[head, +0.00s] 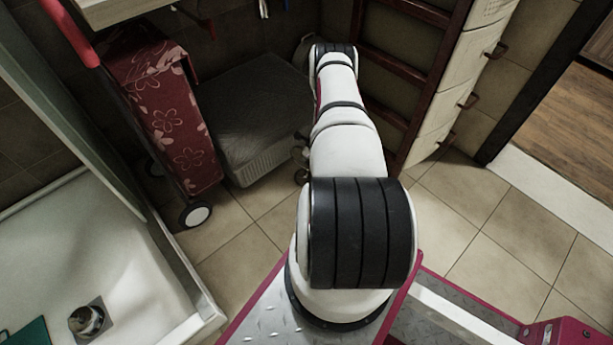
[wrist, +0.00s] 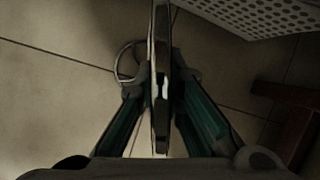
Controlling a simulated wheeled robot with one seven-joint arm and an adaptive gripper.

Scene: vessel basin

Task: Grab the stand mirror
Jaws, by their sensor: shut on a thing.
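The stand mirror (wrist: 161,40) shows edge-on in the wrist view as a thin upright strip with bright edges, in the middle of the picture. A thin curved ring or wire (wrist: 124,64) shows just left of it; I cannot tell if it is part of the mirror. My gripper (wrist: 160,85) is shut on the mirror, with one finger on each side of the strip. The mirror's faces and its foot cannot be made out. In the head view my arm reaches away toward the back, and the mirror cannot be made out there.
A white perforated container (wrist: 265,15) is close by at upper right in the wrist view. A dark red wooden piece (wrist: 295,122) lies at right. In the head view, a red flowered trolley (head: 165,110) and a grey-topped box (head: 255,110) stand left of my arm. Tiled floor (head: 450,215) is clear at right.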

